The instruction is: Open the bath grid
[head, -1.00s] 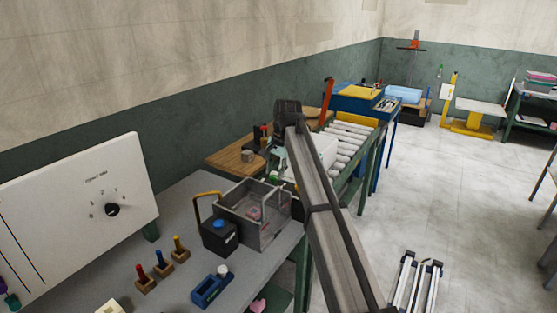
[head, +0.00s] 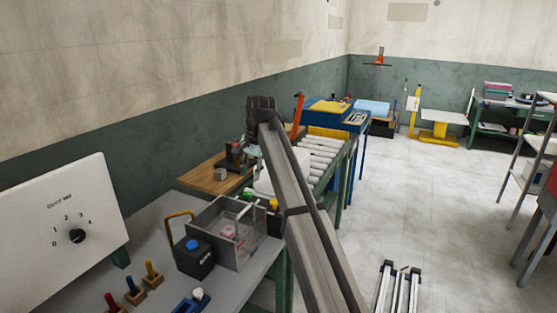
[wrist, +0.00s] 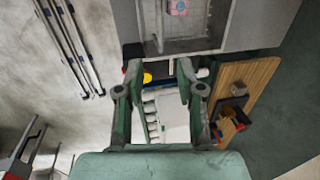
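The bath is a grey open-topped metal box (head: 208,248) on the grey bench, with a pink piece (head: 228,232) inside. A see-through panel or grid (head: 246,228) shows at its right end; whether it is open is unclear. In the wrist view, the bath (wrist: 215,44) is at the top, with the pink piece inside and thin pale bars (wrist: 152,24) at its left. My gripper (head: 252,152) is beyond the bath in the head view, apart from it. In the wrist view, my gripper (wrist: 160,68) has its two fingers spread, with nothing held between them.
A black box with a blue button and yellow handle (head: 193,257) stands beside the bath. A white dial panel (head: 60,225) is at left. A wooden board (head: 208,178) and roller conveyor (head: 325,150) lie beyond. The floor at right (head: 420,210) is mostly clear.

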